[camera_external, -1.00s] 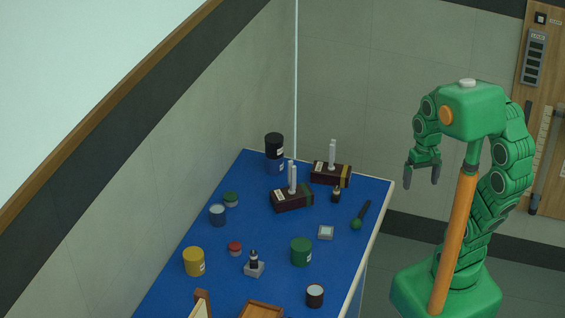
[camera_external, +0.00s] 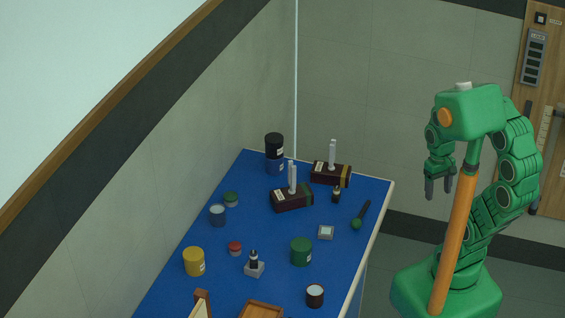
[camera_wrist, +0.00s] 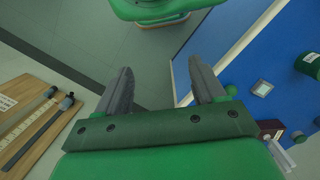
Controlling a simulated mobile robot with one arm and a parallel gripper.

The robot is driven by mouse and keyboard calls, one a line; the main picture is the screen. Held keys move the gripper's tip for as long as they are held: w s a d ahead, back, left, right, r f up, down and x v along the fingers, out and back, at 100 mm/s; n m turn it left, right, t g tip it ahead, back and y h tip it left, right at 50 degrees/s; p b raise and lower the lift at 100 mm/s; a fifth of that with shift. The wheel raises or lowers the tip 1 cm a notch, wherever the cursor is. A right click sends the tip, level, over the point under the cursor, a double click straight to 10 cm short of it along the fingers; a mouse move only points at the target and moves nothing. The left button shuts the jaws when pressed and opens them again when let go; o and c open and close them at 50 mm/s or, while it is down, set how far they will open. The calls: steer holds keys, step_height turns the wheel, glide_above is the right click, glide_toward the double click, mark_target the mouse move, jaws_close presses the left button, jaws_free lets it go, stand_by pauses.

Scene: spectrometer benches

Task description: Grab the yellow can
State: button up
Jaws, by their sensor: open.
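The yellow can (camera_external: 194,261) stands upright on the blue table at the lower left in the external view, close to the wall side. It has a pale label. My gripper (camera_external: 437,188) hangs pointing down beyond the table's right edge, well away from the can. Its two grey fingers are apart with nothing between them. The gripper also shows in the wrist view (camera_wrist: 160,88), with floor between and beyond the fingers. The yellow can does not show in the wrist view.
A green can (camera_external: 301,252), a small red-lidded jar (camera_external: 235,248), a dropper bottle on a grey block (camera_external: 254,265) and a dark cup (camera_external: 315,296) stand near the yellow can. Dark boxes (camera_external: 291,197) with white tubes stand farther back. A wooden tray (camera_external: 262,311) lies at the front.

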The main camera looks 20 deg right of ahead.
steer(key=w+a, duration=0.3)
steer(key=w, duration=0.8)
steer(key=t, duration=0.2)
glide_above(337, 187)
steer(key=f, duration=1.2)
steer(key=shift+s+a+f, duration=0.15)
steer(key=shift+s+f, duration=0.15)
steer(key=shift+f, duration=0.05)
steer(key=shift+w+a+f, duration=0.15)
steer(key=shift+f, duration=0.95)
steer(key=shift+w+d+f, duration=0.1)
steer(key=shift+d+f, duration=0.05)
steer(key=shift+f, duration=1.3)
steer(key=shift+d+f, duration=0.1)
steer(key=shift+f, duration=1.35)
steer(key=c, duration=0.9)
